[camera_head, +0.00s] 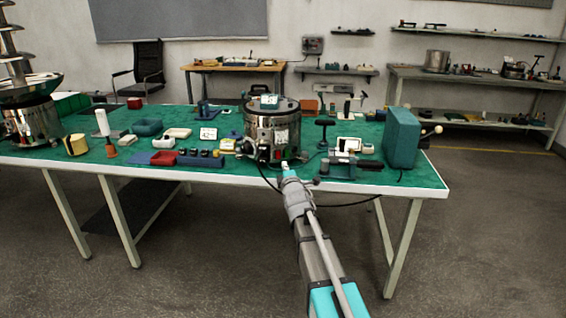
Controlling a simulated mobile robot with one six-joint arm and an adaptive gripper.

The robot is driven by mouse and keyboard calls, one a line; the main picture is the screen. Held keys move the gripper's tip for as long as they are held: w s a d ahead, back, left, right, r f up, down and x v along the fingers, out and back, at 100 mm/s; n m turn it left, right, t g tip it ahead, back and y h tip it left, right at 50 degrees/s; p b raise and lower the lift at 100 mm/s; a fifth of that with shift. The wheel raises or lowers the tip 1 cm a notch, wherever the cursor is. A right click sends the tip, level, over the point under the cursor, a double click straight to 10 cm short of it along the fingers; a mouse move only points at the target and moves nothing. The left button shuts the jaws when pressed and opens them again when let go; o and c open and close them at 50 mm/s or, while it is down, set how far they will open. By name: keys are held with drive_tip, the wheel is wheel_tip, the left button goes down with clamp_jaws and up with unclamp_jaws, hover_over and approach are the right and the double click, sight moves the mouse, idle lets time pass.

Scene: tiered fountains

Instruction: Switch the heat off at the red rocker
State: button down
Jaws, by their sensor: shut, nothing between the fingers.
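A round steel drum-shaped unit (259,128) stands near the front edge of the green-topped table (220,116), with dark fittings (262,154) low on its front. The red rocker is not distinguishable at this size; my gripper and the fittings may hide it. My gripper (286,167) is at the end of my arm, at the table's front edge, close in front of the unit's lower right side. It is small and seen from behind; its fingers are shut and empty. Whether it touches the unit cannot be told.
A tiered fountain (27,126) stands at the table's left end. Red and blue trays (164,158) lie left of the unit. A vise-like tool (340,165) and a teal box (401,138) stand to the right. A black cable (340,204) hangs below the front edge.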

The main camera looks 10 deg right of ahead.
drive_tip(key=shift+s+r, duration=0.15)
drive_tip(key=shift+s, duration=1.15)
drive_tip(key=s+d+f+m+g+h, duration=0.1)
drive_tip(key=s+f+m+g+h, duration=0.1)
drive_tip(key=s+f+m+g, duration=1.05)
drive_tip(key=s+a+f+m+g+y+p, duration=0.1)
drive_tip(key=s+f+m+g, duration=0.25)
drive_tip(key=s, duration=0.65)
drive_tip(key=s+a+f+m+g+y, duration=0.1)
drive_tip(key=s+f+m+g, duration=0.2)
drive_tip(key=s, duration=0.8)
wheel_tip(320, 180, up, 27)
drive_tip(key=p, duration=2.7)
drive_tip(key=shift+w+f+n+p, duration=0.15)
drive_tip(key=shift+n+p, duration=0.2)
drive_tip(key=shift+n, duration=0.05)
drive_tip(key=shift+d, duration=0.1)
